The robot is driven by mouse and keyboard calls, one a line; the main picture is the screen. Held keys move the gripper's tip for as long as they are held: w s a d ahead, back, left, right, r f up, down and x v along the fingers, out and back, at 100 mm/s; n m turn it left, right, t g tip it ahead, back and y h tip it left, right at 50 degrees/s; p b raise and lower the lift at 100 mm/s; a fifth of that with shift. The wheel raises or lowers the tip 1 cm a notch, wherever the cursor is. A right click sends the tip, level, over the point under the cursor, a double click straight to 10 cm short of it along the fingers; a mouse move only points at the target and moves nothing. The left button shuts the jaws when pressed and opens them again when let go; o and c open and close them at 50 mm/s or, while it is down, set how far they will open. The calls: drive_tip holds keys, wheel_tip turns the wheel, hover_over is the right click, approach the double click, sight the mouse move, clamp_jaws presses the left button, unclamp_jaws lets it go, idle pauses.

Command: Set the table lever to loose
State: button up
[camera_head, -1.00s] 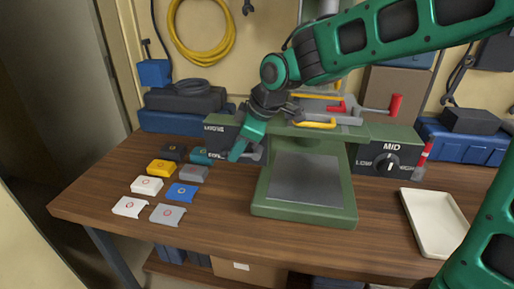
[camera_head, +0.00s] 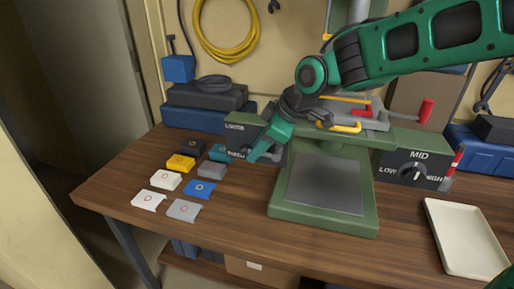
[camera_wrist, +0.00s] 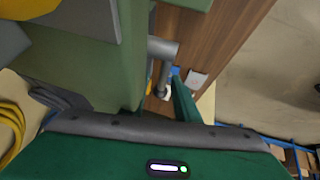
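The table lever (camera_wrist: 163,48) shows in the wrist view as a grey bar with a rounded end beside a green housing. In the head view it is mostly hidden behind my gripper. The left label box (camera_head: 233,140) carries an upper label that seems to read LOOSE and a lower, partly hidden label. My gripper (camera_head: 258,150) points down in front of this box, near the lower label. In the wrist view a green finger (camera_wrist: 184,102) is close beside the lever's end. I cannot tell whether it touches, or how far the fingers are apart.
The green drill-press stand (camera_head: 325,222) with its grey plate is right of my gripper. Several coloured socket boxes (camera_head: 199,189) lie to the left. A MID dial box (camera_head: 416,172) and a cream tray (camera_head: 465,240) are on the right. Bare wood lies along the table's front.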

drive_tip(key=v, duration=1)
drive_tip(key=shift+d+r, duration=0.15)
drive_tip(key=shift+r, duration=0.15)
drive_tip(key=shift+s, duration=0.1)
